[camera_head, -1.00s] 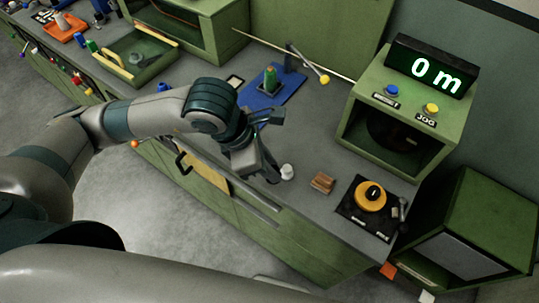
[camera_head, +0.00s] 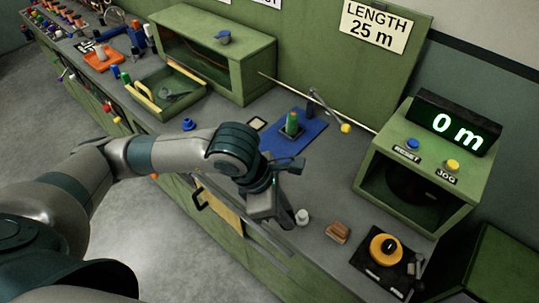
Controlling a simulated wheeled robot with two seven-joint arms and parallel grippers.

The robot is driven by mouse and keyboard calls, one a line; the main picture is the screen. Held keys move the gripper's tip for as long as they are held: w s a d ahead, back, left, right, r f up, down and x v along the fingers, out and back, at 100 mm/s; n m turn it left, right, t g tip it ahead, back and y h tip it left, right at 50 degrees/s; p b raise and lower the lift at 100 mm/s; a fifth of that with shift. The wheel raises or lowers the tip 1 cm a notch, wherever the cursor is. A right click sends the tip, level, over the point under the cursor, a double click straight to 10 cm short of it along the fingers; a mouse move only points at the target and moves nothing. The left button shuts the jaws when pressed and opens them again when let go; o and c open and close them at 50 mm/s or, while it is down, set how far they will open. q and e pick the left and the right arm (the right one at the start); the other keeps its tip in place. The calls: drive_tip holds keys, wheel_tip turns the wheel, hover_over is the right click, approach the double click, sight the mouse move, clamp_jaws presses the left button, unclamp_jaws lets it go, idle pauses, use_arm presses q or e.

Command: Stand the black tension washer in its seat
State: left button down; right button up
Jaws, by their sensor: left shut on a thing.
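My left gripper (camera_head: 285,218) points down at the front edge of the grey bench, just left of a small white cylinder (camera_head: 302,216). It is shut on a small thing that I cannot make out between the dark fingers. I cannot pick out the black tension washer for certain, nor tell which spot is its seat. A blue plate (camera_head: 304,138) with a green spool (camera_head: 291,123) and an upright arm with a yellow ball (camera_head: 346,128) lies behind the gripper. My right gripper is not in view.
Right of the gripper are a brown block (camera_head: 338,232) and a black plate with a yellow dial (camera_head: 384,248). A green box with a "0 m" display (camera_head: 455,122) stands behind them.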

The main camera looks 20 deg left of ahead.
use_arm(q)
drive_tip(key=w+a+m+g+y+b, duration=0.4)
drive_tip(key=a+m, duration=0.6)
drive_tip(key=m, duration=1.2)
drive_tip(key=shift+w+a+r+g+b, duration=0.2)
drive_tip(key=shift+w+a+g+b, duration=0.15)
drive_tip(key=shift+w+g+b, duration=0.7)
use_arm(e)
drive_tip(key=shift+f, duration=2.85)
use_arm(q)
drive_tip(key=shift+s, duration=0.2)
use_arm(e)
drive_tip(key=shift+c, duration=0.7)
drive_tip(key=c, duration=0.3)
use_arm(q)
drive_tip(key=shift+w, duration=0.15)
